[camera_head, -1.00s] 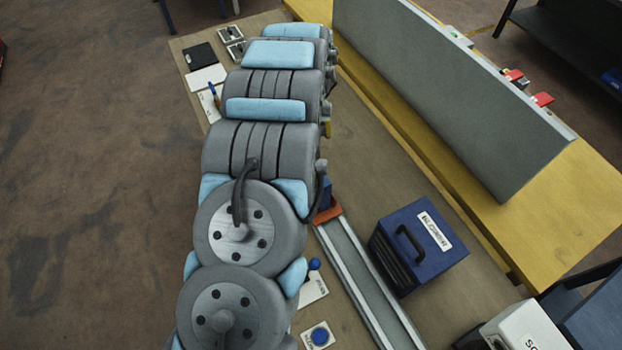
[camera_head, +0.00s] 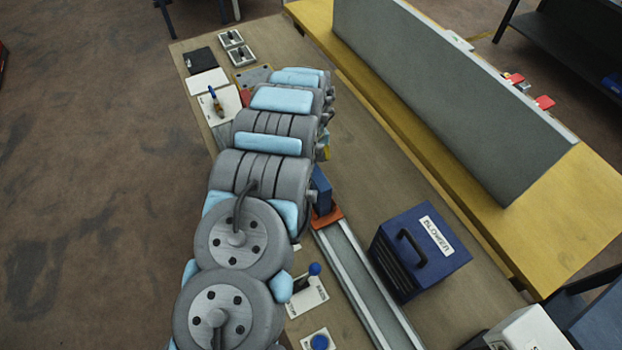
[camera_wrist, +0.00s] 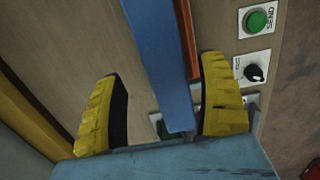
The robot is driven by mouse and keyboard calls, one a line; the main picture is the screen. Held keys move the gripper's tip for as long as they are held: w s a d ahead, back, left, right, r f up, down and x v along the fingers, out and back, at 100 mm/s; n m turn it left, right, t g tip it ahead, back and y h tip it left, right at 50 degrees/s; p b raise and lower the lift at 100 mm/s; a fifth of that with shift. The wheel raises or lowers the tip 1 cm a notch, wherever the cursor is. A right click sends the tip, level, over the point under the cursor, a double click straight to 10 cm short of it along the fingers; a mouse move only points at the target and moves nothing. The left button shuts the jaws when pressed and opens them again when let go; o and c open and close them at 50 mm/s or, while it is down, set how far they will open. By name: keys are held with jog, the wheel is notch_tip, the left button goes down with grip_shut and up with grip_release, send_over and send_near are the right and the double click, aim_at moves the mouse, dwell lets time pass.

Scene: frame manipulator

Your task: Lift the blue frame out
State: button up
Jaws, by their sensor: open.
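A long blue bar, apparently an edge of the blue frame (camera_wrist: 158,60), runs down the wrist view and ends between my yellow fingers. My gripper (camera_wrist: 162,68) is open, one finger on each side of the bar. The right finger is nearer to it; I cannot tell whether it touches. In the head view, a blue part (camera_head: 321,188) stands beside my arm, above an orange piece (camera_head: 326,217) at the end of a metal rail. My arm hides most of it and nearly all of my gripper there.
The metal rail (camera_head: 365,285) runs toward the front. A blue box labelled blower (camera_head: 418,250) stands right of it. A blue-knobbed lever (camera_head: 308,285) lies left of it. A tall grey panel (camera_head: 450,100) stands behind. The wrist view shows a green button (camera_wrist: 257,20) and black knob (camera_wrist: 256,72).

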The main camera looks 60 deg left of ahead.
jog(key=shift+f, duration=0.1)
jog(key=shift+s+f+p, duration=0.15)
jog(key=shift+f+p, duration=0.1)
jog(key=shift+f, duration=0.3)
jog(key=shift+s+f+p, duration=0.15)
jog(key=shift+f+p, duration=0.05)
jog(key=shift+f, duration=1.7)
grip_shut()
